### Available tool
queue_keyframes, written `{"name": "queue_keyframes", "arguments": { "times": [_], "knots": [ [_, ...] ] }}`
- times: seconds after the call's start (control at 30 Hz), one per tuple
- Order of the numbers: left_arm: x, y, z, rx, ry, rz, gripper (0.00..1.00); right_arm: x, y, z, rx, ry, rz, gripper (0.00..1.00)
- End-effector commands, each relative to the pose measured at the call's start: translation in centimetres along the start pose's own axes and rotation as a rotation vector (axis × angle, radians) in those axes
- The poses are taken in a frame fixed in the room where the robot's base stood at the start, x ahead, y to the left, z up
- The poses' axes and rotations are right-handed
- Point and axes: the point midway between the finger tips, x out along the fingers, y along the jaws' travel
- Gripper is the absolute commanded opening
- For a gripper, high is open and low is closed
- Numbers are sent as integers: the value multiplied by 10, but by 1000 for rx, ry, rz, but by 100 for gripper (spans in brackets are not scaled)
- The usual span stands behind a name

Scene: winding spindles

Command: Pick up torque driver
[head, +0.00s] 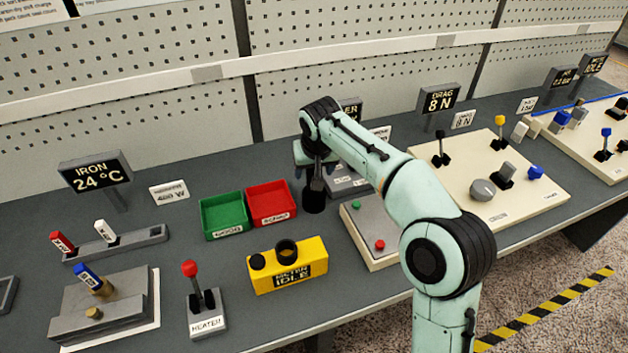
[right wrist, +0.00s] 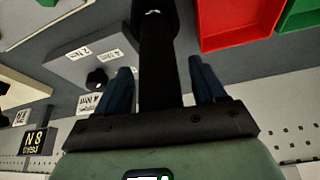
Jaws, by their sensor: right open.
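The torque driver appears to be the black upright tool (head: 314,202) below my right gripper (head: 313,168) in the head view, just right of the red bin. In the right wrist view the dark shaft (right wrist: 157,65) stands between the two blue fingers of the right gripper (right wrist: 162,78). The gripper is open, with a gap visible on each side of the shaft. The arm hides part of the tool's surroundings in the head view. My left gripper is not in view.
A red bin (head: 271,204) and a green bin (head: 223,215) stand close left of the tool. A grey block with torque labels (right wrist: 85,45) is beside it. A yellow tester (head: 312,267) stands in front, and a beige panel (head: 545,190) lies to the right.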

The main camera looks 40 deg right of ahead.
Motion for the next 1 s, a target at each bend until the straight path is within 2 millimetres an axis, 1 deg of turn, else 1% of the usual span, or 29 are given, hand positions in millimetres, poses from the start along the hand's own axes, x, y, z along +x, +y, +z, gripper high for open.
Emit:
{"name": "queue_keyframes", "arguments": {
  "times": [0.13,0.17,0.2,0.27,0.3,0.33,0.37,0.63,0.77,0.87,1.0],
  "knots": [
    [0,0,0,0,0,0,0,-1,0,0,0,1,-1,70],
    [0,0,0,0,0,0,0,-1,0,0,0,1,-1,66],
    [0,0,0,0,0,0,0,-1,0,0,0,1,-1,53],
    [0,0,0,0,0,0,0,-1,0,0,0,1,-1,34],
    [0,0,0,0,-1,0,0,-1,0,0,0,1,-1,21],
    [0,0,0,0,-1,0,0,-1,0,0,0,1,-1,11],
    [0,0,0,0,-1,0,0,-1,0,0,0,1,-1,7],
    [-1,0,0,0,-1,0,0,-3,0,-2,1,5,-2,8],
    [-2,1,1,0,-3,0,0,-9,0,-4,1,6,-2,8],
    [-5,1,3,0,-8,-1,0,-18,-1,-8,1,7,-3,8],
    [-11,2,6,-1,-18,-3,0,-41,-1,-18,1,8,-4,8]
  ]
}}
